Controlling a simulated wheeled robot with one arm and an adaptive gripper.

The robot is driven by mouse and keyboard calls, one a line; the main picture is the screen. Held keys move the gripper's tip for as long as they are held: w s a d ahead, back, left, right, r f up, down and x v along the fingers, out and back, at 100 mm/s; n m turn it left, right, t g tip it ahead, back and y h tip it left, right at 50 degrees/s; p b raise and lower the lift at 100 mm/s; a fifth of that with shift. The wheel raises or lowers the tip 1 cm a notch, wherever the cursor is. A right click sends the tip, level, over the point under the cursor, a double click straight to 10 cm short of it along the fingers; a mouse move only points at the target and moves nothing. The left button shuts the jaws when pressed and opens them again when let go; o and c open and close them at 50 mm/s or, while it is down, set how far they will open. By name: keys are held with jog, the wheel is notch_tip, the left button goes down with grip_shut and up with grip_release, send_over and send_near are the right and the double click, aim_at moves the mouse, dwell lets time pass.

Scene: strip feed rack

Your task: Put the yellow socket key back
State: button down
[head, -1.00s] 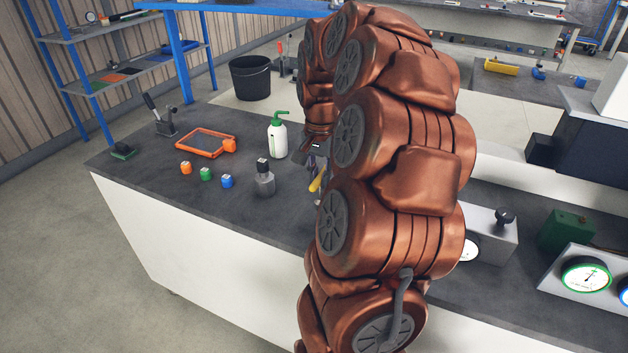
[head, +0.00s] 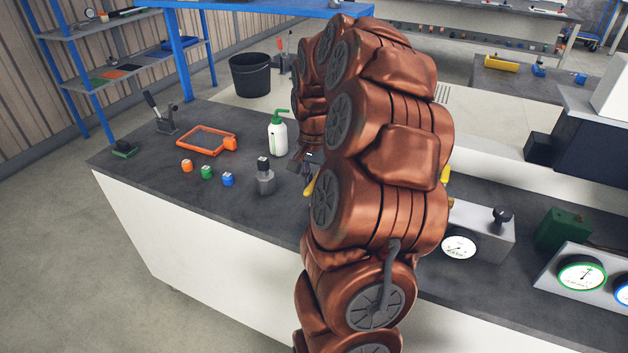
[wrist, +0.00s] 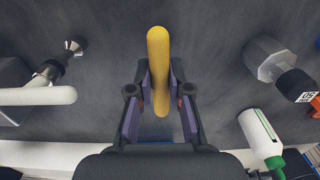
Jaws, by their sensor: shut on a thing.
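The yellow socket key (wrist: 158,45) shows as a yellow bar in the middle of the wrist view. My gripper (wrist: 161,78) is shut on it, with one finger on each side. The key reaches past the fingertips, above the dark grey bench top. I cannot tell how far it is above the bench. In the head view a small yellow part of the key (head: 310,187) shows beside my arm. My arm hides most of the gripper there. The key's place in a rack cannot be made out.
A grey hexagonal piece with a black top (head: 265,180) and a white bottle with a green cap (head: 277,137) stand left of my arm. In the wrist view, a metal fitting (wrist: 68,52) and a pale rod (wrist: 40,96) are at left. A gauge box (head: 485,228) stands right.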

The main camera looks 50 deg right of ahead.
jog(key=shift+f, duration=0.1)
jog(key=shift+f, duration=0.15)
jog(key=c, duration=1.1)
grip_release()
jog(key=shift+r, duration=0.2)
notch_tip(320, 180, up, 12)
jog(key=b, duration=0.1)
